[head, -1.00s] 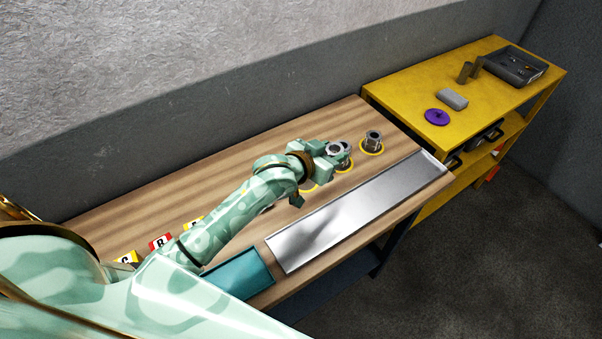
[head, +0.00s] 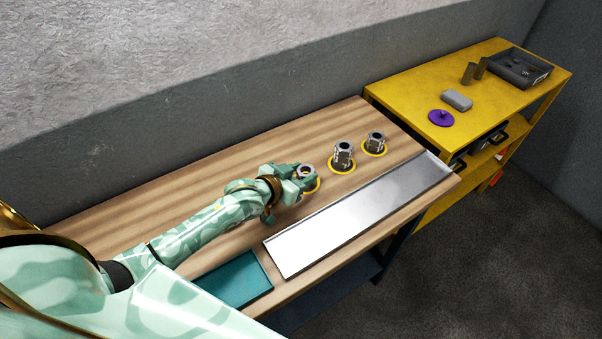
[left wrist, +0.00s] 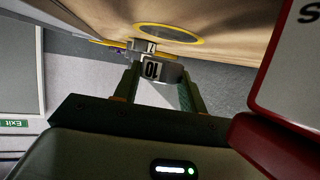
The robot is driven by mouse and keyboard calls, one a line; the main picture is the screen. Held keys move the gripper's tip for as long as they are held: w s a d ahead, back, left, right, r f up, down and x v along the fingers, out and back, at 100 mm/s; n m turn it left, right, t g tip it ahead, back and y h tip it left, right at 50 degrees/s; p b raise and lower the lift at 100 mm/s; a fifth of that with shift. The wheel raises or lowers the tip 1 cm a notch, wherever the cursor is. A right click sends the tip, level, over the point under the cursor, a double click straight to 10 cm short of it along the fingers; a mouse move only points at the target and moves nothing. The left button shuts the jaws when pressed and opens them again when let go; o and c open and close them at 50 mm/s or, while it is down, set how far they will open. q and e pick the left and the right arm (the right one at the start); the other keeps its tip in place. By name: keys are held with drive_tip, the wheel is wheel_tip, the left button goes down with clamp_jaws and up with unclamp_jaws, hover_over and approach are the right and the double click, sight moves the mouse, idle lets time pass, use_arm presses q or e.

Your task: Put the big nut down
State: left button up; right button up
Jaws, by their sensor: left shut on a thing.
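My left gripper (head: 298,176) is shut on a grey metal nut (head: 307,171) over the left-most yellow ring (head: 317,187) on the wooden bench. I cannot tell whether the nut touches the bench. Two more nuts, a middle one (head: 343,153) and a right one (head: 375,141), stand on their own yellow rings. My right gripper is not in view.
A long metal tray (head: 350,215) and a teal tray (head: 235,280) lie along the bench's front. A yellow shelf (head: 410,92) at the right holds a purple knobbed disc (head: 441,118), a grey block (head: 457,99) and a dark bin (head: 520,68). A red-edged white card (left wrist: 290,70) is close in the wrist view.

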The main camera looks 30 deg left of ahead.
sight(300, 176)
use_arm(q)
drive_tip(key=shift+f, duration=0.25)
drive_tip(key=shift+s+f, duration=0.25)
drive_tip(key=shift+f, duration=0.1)
drive_tip(key=o, duration=1.1)
drive_tip(key=shift+s+d+f, duration=0.1)
drive_tip(key=shift+f, duration=0.1)
drive_tip(key=shift+d+r, duration=0.1)
drive_tip(key=shift+r, duration=0.05)
drive_tip(key=s+r, duration=0.1)
drive_tip(key=s+a+r+p, duration=0.1)
drive_tip(key=s, duration=0.1)
drive_tip(key=shift+a+r, duration=0.1)
drive_tip(key=shift+r, duration=0.15)
drive_tip(key=p+v, duration=0.1)
drive_tip(key=v, duration=0.7)
drive_tip(key=shift+a+r+p, duration=0.1)
drive_tip(key=shift+r+p, duration=0.1)
drive_tip(key=shift+p, duration=0.2)
